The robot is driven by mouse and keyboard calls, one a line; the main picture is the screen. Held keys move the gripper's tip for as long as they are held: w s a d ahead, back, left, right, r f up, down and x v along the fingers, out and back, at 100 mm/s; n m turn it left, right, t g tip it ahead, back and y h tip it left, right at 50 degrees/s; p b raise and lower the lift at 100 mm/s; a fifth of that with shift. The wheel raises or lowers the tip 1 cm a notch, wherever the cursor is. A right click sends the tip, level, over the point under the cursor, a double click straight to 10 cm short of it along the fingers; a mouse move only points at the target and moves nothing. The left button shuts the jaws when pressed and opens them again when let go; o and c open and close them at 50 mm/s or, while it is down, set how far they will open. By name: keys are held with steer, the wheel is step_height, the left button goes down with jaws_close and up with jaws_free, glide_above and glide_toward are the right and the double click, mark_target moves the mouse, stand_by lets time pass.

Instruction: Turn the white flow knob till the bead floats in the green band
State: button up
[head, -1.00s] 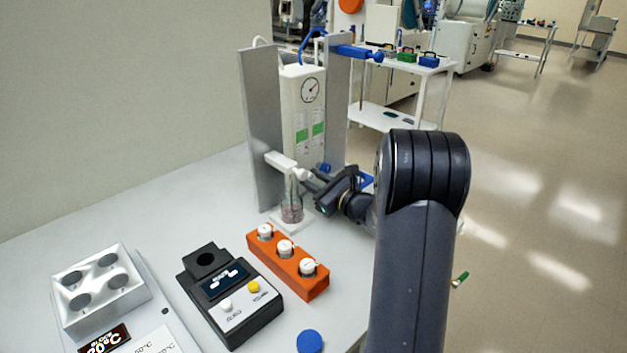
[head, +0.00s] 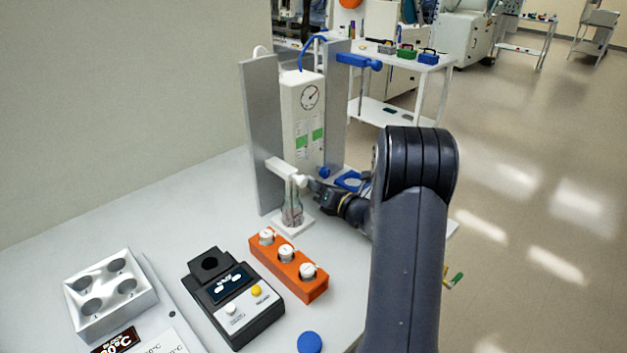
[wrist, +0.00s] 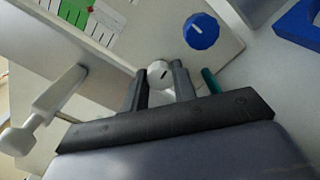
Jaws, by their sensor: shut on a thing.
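The white flow knob (wrist: 159,73) sits low on the front of the white panel box (head: 303,98). A dark line marks its face. My gripper (wrist: 160,84) is shut on the knob, with one finger on each side of it. In the head view, my gripper (head: 315,187) is partly hidden behind the flask and its clamp. The panel has two scales with green bands; one green band (head: 317,134) shows in the head view and one (wrist: 75,11) in the wrist view. I cannot make out the bead.
A blue knob (wrist: 201,31) is close beside the white one. A clamp (head: 287,170) and flask (head: 292,208) stand just in front of the panel. An orange rack (head: 318,289) with white-capped vials and a black device (head: 258,325) are nearer.

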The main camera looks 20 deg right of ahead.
steer(key=shift+m+p, duration=0.3)
steer(key=shift+m, duration=0.3)
steer(key=shift+f+m, duration=0.1)
steer(key=shift+m, duration=0.2)
steer(key=o, duration=1)
steer(key=shift+s, duration=0.1)
steer(key=b+v, duration=0.1)
steer(key=v, duration=0.9)
steer(key=shift+s+d, duration=0.15)
steer(key=shift+s, duration=0.15)
